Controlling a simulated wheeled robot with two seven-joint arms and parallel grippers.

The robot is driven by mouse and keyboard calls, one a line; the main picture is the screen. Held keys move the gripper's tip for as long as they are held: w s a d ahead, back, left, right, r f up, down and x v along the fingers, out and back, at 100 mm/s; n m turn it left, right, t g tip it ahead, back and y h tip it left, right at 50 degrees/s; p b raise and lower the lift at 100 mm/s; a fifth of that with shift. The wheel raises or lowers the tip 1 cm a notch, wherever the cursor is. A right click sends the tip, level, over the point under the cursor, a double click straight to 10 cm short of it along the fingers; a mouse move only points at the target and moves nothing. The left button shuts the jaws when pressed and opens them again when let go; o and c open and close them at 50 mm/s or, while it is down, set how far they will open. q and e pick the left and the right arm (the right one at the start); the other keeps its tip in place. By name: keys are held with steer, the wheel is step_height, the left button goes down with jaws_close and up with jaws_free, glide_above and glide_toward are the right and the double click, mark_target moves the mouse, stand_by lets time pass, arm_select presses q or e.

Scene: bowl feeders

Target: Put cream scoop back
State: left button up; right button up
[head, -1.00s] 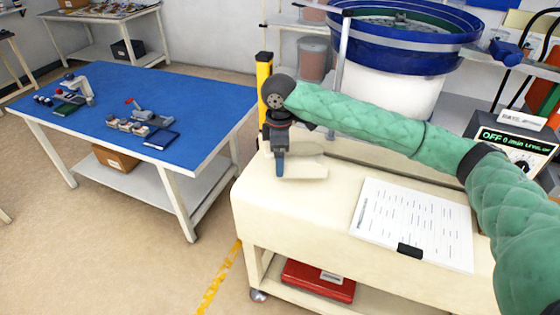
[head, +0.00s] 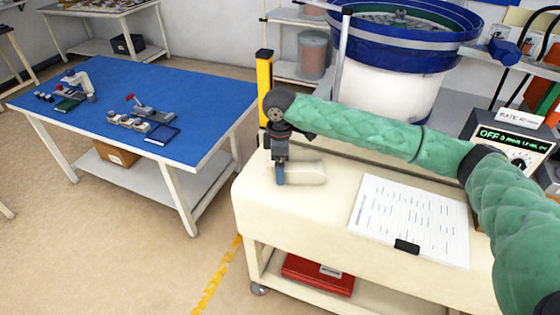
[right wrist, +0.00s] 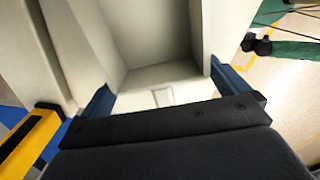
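The cream scoop (head: 306,173) is at the left end of the cream cart top (head: 330,215), close above or on it; I cannot tell whether it touches. My right gripper (head: 280,180) points down at the scoop's left end. In the right wrist view the blue fingers of my right gripper (right wrist: 165,95) stand on both sides of the cream scoop (right wrist: 165,73), shut on it. The scoop's open hollow shows beyond the fingers. My left gripper is not in view.
A paper sheet (head: 395,215) with a black clip lies right of the scoop. A blue bowl feeder (head: 400,50) stands behind my green right arm. A yellow post (head: 265,80) rises behind the gripper. A blue-topped table (head: 190,95) with small parts stands to the left.

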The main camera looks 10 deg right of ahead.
steer(key=shift+r, duration=0.1)
steer(key=shift+r, duration=0.25)
arm_select(q)
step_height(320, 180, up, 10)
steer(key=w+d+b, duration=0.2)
steer(key=b, duration=0.2)
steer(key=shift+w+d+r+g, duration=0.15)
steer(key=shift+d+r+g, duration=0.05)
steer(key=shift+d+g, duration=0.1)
arm_select(e)
step_height(320, 180, up, 12)
steer(key=shift+f, duration=0.2)
